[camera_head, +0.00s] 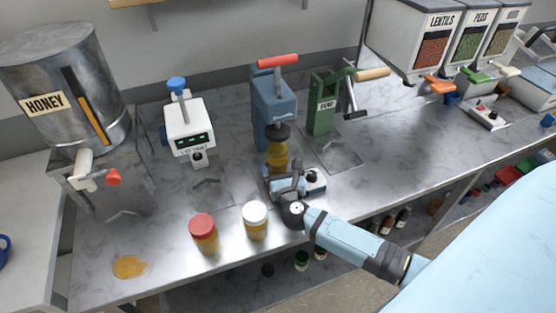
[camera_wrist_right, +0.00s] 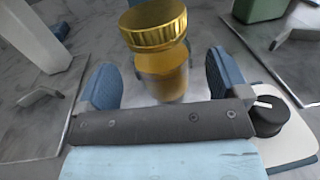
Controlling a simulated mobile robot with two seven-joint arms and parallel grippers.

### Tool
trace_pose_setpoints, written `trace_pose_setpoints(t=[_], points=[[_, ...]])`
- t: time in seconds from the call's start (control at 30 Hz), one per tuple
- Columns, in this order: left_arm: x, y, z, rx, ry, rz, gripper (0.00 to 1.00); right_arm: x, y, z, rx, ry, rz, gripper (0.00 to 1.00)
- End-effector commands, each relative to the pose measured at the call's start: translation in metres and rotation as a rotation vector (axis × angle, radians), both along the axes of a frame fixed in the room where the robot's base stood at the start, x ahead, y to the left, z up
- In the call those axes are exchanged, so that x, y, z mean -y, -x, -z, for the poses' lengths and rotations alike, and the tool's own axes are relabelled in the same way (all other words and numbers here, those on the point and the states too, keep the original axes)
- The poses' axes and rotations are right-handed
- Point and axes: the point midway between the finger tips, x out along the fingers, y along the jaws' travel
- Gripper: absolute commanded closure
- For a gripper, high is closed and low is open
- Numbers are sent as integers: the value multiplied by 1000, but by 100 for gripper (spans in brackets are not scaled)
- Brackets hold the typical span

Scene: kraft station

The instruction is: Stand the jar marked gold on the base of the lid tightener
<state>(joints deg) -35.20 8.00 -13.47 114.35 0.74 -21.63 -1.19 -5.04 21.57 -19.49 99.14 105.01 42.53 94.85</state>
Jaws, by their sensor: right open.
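The gold-lidded jar (camera_head: 277,158) stands upright beneath the black press head (camera_head: 279,132) of the blue lid tightener (camera_head: 272,98), which has a red top handle. The jar appears to be on the tightener's base, but my gripper hides most of its foot. My right gripper (camera_head: 287,184) is low in front of the jar. In the right wrist view, the jar (camera_wrist_right: 158,70) shows its ribbed gold lid and amber contents. The blue fingers of the right gripper (camera_wrist_right: 165,85) are open on either side of it, with gaps. My left gripper is out of view.
A red-lidded jar (camera_head: 204,233) and a white-lidded jar (camera_head: 255,221) stand on the counter's front left. A green press (camera_head: 323,104) is right of the tightener, a white device (camera_head: 188,130) left. A honey spill (camera_head: 129,267) lies at the front left.

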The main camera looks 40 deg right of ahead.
Motion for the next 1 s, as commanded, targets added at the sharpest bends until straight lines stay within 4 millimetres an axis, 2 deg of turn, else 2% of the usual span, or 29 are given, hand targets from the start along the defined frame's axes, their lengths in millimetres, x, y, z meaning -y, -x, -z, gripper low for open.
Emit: trace_pose_setpoints(t=[0.03,0.2,0.4,0.53,1.0], points=[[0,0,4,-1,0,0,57,-5,13,3,-2,-3,-1,7],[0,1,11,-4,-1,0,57,-17,45,2,-2,-2,0,7],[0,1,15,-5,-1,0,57,-26,68,1,-1,-1,1,7],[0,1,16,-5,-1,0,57,-28,73,0,0,0,1,7],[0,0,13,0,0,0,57,-28,73,0,1,0,1,7]])
